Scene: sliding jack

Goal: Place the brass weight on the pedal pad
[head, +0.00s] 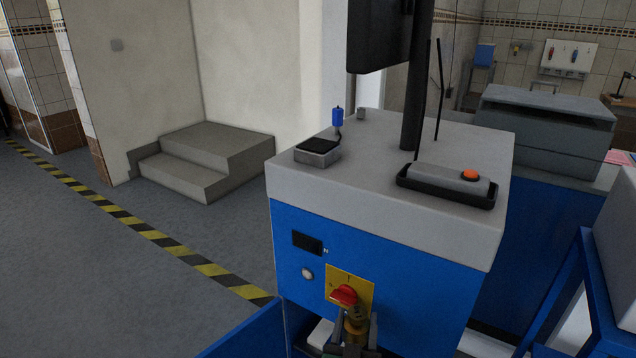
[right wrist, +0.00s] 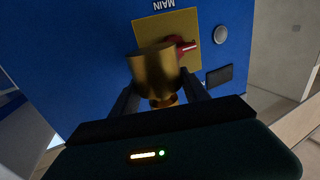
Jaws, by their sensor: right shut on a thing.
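The brass weight (head: 356,328) is in front of the blue cabinet, below the red switch, in the head view. My right gripper (head: 352,342) is shut on it, and the right wrist view shows the weight (right wrist: 153,72) upside down in the picture, between the fingers (right wrist: 163,98). My left gripper is not in view.
A red rotary switch (head: 344,294) on a yellow plate is just behind the weight. A black tray (head: 445,198) holds a grey bar with an orange button (head: 470,175). A black post (head: 418,80) rises from the cabinet top. A blue panel (head: 246,330) sticks out at lower left.

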